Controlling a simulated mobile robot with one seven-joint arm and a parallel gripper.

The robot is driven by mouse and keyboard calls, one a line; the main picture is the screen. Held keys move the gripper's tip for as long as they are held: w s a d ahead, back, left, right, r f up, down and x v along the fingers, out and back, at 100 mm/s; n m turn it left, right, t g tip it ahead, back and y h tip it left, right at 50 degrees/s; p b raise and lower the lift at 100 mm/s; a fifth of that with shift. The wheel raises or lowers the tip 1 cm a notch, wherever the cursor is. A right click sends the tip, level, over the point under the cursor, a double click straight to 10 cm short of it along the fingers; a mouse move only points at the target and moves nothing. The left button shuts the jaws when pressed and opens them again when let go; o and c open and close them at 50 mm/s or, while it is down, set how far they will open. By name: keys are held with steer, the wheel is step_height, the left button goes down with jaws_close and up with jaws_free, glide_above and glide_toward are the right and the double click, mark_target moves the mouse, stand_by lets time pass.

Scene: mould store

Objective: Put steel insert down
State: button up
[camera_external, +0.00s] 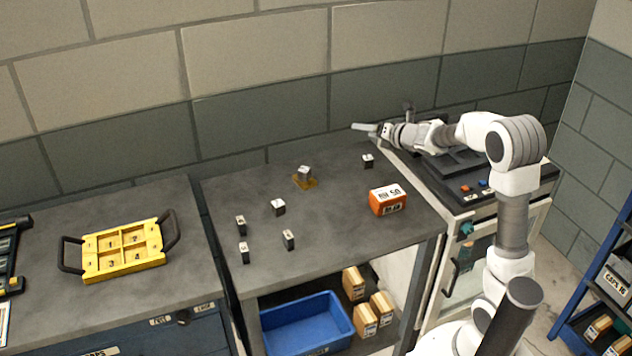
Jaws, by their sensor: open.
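Several small dark steel inserts with pale tops stand on the grey workbench (340,220). One insert (367,160) stands alone near the back right. A paler block (305,172) stands on a small amber pad (311,184). Another insert (278,207) stands left of centre, and more stand at the front left, such as this insert (289,239). My gripper (362,127) is open above the back edge of the bench, pointing left, apart from the nearest insert. I see nothing held in it. Which insert the task means cannot be told.
An orange labelled box (387,200) stands at the bench's right. A yellow tray (96,268) with numbered compartments and black handles lies on the left bench. A blue bin (290,335) and cartons (354,284) sit below. The bench's middle is clear.

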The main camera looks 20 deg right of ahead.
steer(key=s+d+r+m+g+h, duration=0.1)
steer(key=s+d+r+m+h, duration=0.15)
steer(key=s+m, duration=0.6)
steer(key=s+d+r+m+g+h, duration=0.1)
steer(key=s+d+m+g+h, duration=0.15)
steer(key=s+m, duration=0.65)
steer(key=s+a+f+m+g, duration=0.2)
steer(key=s+m, duration=0.5)
steer(key=s, duration=0.3)
steer(key=s+a+f+m+g+y, duration=0.1)
steer(key=s+a+f+m+g, duration=0.1)
steer(key=s+m, duration=0.5)
steer(key=s+f, duration=0.1)
steer(key=s, duration=0.2)
steer(key=shift+a+f+y, duration=0.3)
steer(key=shift+a+f, duration=0.05)
steer(key=shift+s, duration=0.1)
step_height(320, 180, up, 12)
steer(key=p, duration=1.2)
